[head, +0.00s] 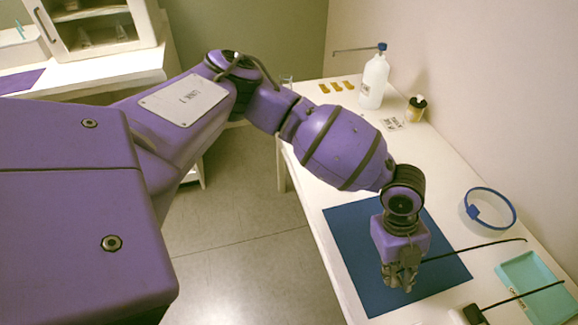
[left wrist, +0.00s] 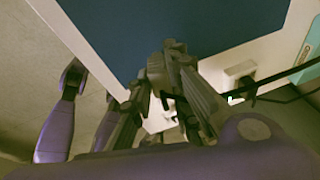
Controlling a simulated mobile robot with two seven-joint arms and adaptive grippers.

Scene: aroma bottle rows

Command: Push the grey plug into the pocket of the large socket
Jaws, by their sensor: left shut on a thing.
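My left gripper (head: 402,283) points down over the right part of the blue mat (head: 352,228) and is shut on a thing. A dark cable (head: 475,248) runs right from it, so it seems to hold the grey plug, whose body I cannot make out between the fingers. In the left wrist view the fingers (left wrist: 168,85) are close together, with a pale shape (left wrist: 160,118) behind them that I cannot name. A white block with a dark plug and cable (head: 468,313) stands at the lower edge. I cannot tell which piece is the large socket. My right gripper is out of view.
A teal tray (head: 513,268) lies on the right of the white table, with a blue ring (head: 490,208) behind it. A white wash bottle (head: 373,82), an amber bottle (head: 416,108) and yellow pieces (head: 337,87) stand at the back. The mat's left part is clear.

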